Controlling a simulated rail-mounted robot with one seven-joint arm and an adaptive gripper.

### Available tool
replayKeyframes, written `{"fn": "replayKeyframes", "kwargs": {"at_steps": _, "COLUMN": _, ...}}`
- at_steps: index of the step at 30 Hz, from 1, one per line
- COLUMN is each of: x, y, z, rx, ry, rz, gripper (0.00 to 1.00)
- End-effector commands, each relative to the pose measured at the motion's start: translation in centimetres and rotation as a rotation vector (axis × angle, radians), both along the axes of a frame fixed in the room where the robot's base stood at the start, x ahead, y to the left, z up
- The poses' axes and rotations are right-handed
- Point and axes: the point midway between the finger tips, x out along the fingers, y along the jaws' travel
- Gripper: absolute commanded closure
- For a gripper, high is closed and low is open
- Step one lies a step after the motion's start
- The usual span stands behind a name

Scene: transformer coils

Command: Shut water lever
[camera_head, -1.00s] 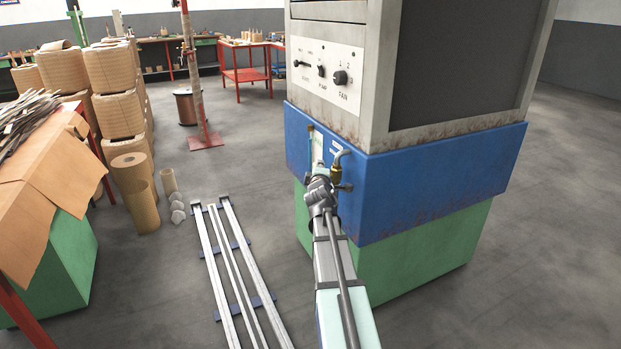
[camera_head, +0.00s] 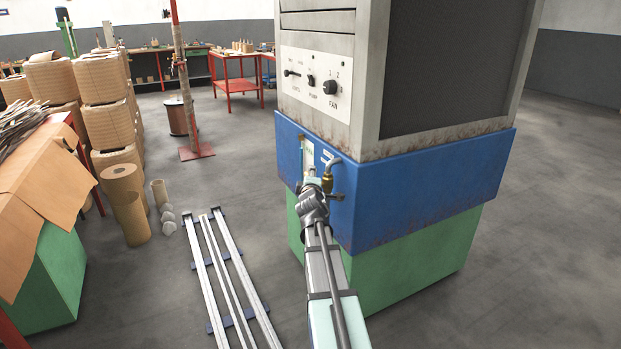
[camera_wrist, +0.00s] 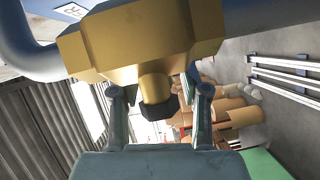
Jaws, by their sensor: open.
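A brass water valve (camera_head: 327,184) with a grey bent pipe (camera_head: 334,161) is on the blue band of the machine, beside a pale label. A small dark lever-like piece (camera_head: 338,197) sticks out to its right. My gripper (camera_head: 312,180) is at the valve, and its fingertips are hard to make out there. In the wrist view, the brass valve body (camera_wrist: 140,40) fills the top. Its short stem ends in a dark hexagonal cap (camera_wrist: 158,110), which shows between the two open fingers of my gripper (camera_wrist: 150,92). I cannot tell whether the fingers touch it.
The grey machine has a panel of knobs (camera_head: 315,82) above the valve and a green base (camera_head: 420,265). Metal rails (camera_head: 228,270) lie on the floor to the left. Cardboard rolls (camera_head: 125,205) and a paper-covered green box (camera_head: 45,285) stand farther left. Floor is clear at right.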

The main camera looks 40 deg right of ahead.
Motion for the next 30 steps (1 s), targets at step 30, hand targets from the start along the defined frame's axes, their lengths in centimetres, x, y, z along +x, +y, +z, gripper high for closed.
{"fn": "replayKeyframes", "kwargs": {"at_steps": 30, "x": -9.4, "y": 6.9, "z": 0.9, "rx": -0.001, "ry": -0.001, "rz": 0.001, "gripper": 0.55}}
